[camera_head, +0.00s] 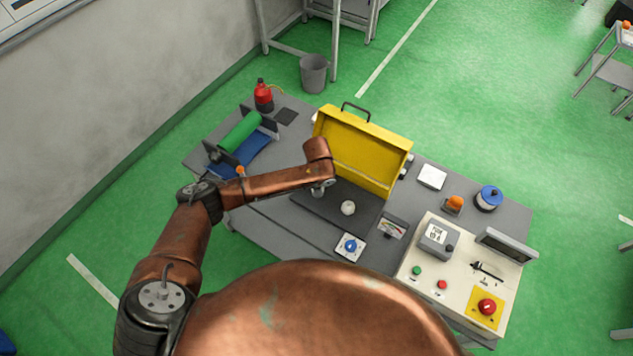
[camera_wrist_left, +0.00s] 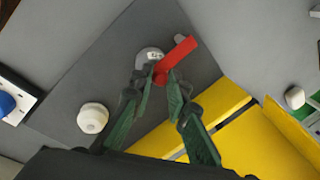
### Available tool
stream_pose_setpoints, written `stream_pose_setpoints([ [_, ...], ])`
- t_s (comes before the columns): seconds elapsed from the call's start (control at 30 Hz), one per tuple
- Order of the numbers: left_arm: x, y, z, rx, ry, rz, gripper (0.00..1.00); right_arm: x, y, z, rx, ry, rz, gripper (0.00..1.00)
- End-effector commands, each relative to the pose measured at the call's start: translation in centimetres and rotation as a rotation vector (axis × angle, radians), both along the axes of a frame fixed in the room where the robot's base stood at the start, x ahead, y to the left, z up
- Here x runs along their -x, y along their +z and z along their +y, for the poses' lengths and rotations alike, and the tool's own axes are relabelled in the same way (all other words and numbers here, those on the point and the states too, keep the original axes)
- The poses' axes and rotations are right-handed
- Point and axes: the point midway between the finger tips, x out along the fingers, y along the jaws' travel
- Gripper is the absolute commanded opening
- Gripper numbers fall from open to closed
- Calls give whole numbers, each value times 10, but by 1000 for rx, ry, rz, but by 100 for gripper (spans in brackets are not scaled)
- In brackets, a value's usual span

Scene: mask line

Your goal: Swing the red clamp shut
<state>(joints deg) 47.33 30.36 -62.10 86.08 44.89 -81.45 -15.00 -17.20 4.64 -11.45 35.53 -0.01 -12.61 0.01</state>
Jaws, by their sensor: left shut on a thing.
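The red clamp (camera_wrist_left: 178,57) shows in the left wrist view as a red bar, slanting up and right from between my fingertips, over a dark plate (camera_wrist_left: 120,55). A round light grey part (camera_wrist_left: 149,57) lies beside it. My left gripper (camera_wrist_left: 160,73) has its green fingers closed on the near end of the red bar. In the head view my left forearm reaches over the dark plate (camera_head: 325,205), and the clamp and fingertips are hidden beneath the wrist. My right gripper is not in view.
A yellow panel (camera_head: 360,150) with a handle stands upright behind the plate. A white knob (camera_head: 348,208) is on the plate. A control panel (camera_head: 455,285) is at right, a green roller (camera_head: 239,131) at left.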

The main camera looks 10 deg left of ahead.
Motion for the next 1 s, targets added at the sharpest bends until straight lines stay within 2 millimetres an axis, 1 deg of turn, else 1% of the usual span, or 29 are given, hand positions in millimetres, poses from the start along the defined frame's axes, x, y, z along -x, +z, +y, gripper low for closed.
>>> stream_pose_setpoints([
  [0.17, -1, 1, 0, 1, 0, -3, 0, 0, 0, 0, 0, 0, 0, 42],
  [0.2, -1, 1, 0, 1, 0, -3, 18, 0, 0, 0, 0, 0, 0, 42],
  [0.43, -1, 1, 0, 0, 0, -2, 33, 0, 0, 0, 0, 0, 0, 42],
  [0.67, 0, 1, 0, 1, 0, -1, 33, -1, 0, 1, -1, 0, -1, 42],
  [0.77, 0, 5, 0, 1, 0, -2, 33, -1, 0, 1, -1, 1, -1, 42],
  [0.87, 2, 16, -1, 2, -1, -4, 33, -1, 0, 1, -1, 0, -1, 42],
  [1.0, 7, 42, -2, 3, -2, -4, 33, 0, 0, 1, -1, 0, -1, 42],
])
